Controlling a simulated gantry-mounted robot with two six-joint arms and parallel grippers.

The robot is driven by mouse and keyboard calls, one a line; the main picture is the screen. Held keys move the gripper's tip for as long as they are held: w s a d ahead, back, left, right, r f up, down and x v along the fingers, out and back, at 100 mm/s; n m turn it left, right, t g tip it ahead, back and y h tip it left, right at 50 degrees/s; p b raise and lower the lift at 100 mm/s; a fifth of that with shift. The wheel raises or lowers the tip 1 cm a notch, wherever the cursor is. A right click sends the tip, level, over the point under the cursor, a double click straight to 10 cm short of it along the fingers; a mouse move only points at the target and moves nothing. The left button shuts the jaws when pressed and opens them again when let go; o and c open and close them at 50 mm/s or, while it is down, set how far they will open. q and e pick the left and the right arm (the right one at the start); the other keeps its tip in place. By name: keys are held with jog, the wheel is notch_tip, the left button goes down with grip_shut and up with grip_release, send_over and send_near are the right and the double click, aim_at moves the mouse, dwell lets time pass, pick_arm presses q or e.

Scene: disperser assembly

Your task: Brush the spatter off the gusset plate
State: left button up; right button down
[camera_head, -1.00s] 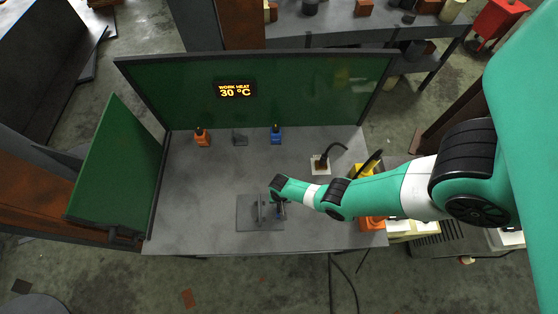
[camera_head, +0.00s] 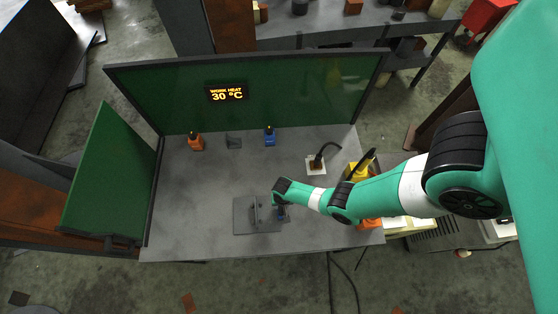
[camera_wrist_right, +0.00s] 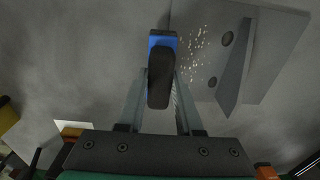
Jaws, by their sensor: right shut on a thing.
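The gusset plate (camera_head: 240,222) is a flat grey plate with an upright triangular fin, lying on the work table. It also shows in the right wrist view (camera_wrist_right: 274,75), where small pale spatter specks (camera_wrist_right: 197,50) dot its surface left of the fin, near two dark round spots. My right gripper (camera_head: 281,211) is at the plate's right side. In the right wrist view its fingers (camera_wrist_right: 158,95) are shut on a brush with a blue body (camera_wrist_right: 162,39) and a black grip (camera_wrist_right: 160,78). The brush is beside the specks; its bristles are hidden, so contact cannot be told. My left gripper is out of view.
An orange bottle (camera_head: 195,142), a small dark bracket (camera_head: 233,141) and a blue bottle (camera_head: 269,136) stand at the table's back. A pale block with a black cable (camera_head: 316,165) is at right. Green screens (camera_head: 310,90) wall the back and left. The table's left is clear.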

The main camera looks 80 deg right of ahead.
notch_tip(320, 180, up, 8)
jog(key=w+p, duration=0.3)
jog(key=p, duration=0.3)
jog(key=shift+d, duration=0.4)
jog(key=shift+s+f, duration=0.1)
